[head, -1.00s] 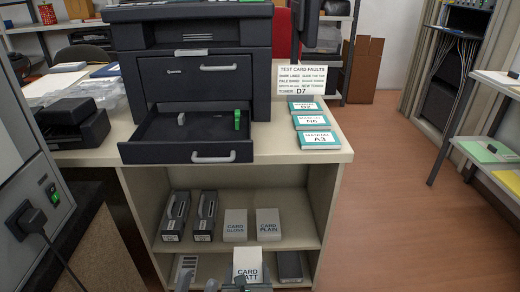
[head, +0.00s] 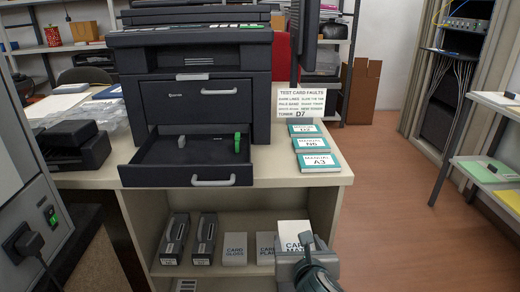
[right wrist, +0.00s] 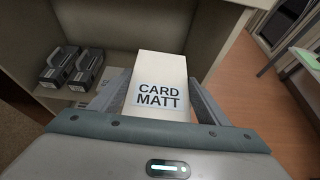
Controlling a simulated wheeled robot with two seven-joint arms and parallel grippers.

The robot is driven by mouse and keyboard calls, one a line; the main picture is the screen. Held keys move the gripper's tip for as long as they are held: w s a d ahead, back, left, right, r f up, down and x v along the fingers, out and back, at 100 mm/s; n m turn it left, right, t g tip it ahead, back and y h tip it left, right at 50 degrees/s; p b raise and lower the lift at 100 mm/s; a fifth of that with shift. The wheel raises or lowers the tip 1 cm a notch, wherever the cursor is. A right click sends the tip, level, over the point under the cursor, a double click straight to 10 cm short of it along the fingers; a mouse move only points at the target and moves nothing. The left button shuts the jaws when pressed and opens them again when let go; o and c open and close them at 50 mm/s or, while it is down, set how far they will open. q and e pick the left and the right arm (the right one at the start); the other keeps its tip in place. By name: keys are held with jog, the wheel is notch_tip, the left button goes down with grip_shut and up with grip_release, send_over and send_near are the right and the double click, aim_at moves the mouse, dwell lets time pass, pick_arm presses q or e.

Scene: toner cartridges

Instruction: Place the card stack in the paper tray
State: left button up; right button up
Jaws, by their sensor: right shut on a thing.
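My right gripper (head: 302,255) is shut on the white card stack marked CARD MATT (head: 294,230), in front of the shelf's right end. In the right wrist view the card stack (right wrist: 160,85) stands between the two fingers (right wrist: 158,105), its label facing the camera. The paper tray (head: 185,160) is the open dark drawer of the printer (head: 195,90), above and left of the gripper. It has a green guide (head: 237,143) and a small grey guide (head: 181,141) inside and holds no cards. My left gripper is not in view.
Other card stacks, CARD GLOSS (head: 235,248) and CARD PLAIN (head: 266,247), stand on the shelf beside two dark toner cartridges (head: 204,238). Teal-edged packs (head: 318,162) and a fault sign (head: 302,103) are on the counter right of the tray. Floor at right is open.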

jog(key=w+d+r, duration=0.1)
jog(key=d+r, duration=0.4)
jog(key=r, duration=0.3)
jog(key=w+d+r, duration=0.1)
jog(key=d+r, duration=0.5)
jog(key=r, duration=0.3)
jog(key=shift+d+f, duration=0.1)
